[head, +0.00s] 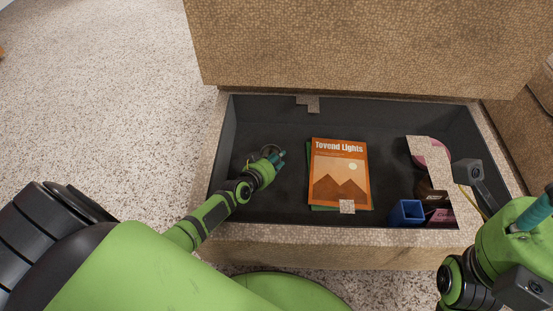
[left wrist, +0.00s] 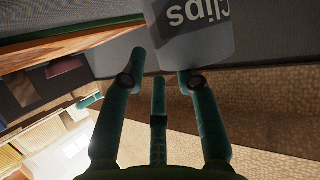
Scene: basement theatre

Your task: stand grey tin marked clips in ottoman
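The ottoman (head: 345,238) stands open, with its lid raised at the back and a dark lined interior. The grey tin marked clips (left wrist: 192,30) is at the top of the left wrist view, its lettering inverted there. My left gripper (head: 279,158) is low in the left part of the ottoman. In the left wrist view its fingers (left wrist: 160,75) are spread, with the tin at and beyond their tips. In the head view the tin is mostly hidden by the gripper. Contact between tin and ottoman floor cannot be told. My right gripper (head: 537,212) is partly cut off at the right edge.
An orange magazine (head: 338,165) lies in the ottoman's middle, right of my left gripper, over something green. A blue open box (head: 407,212) and other items crowd the right end. Bare floor shows left of the magazine. The ottoman's rim surrounds my left forearm's path.

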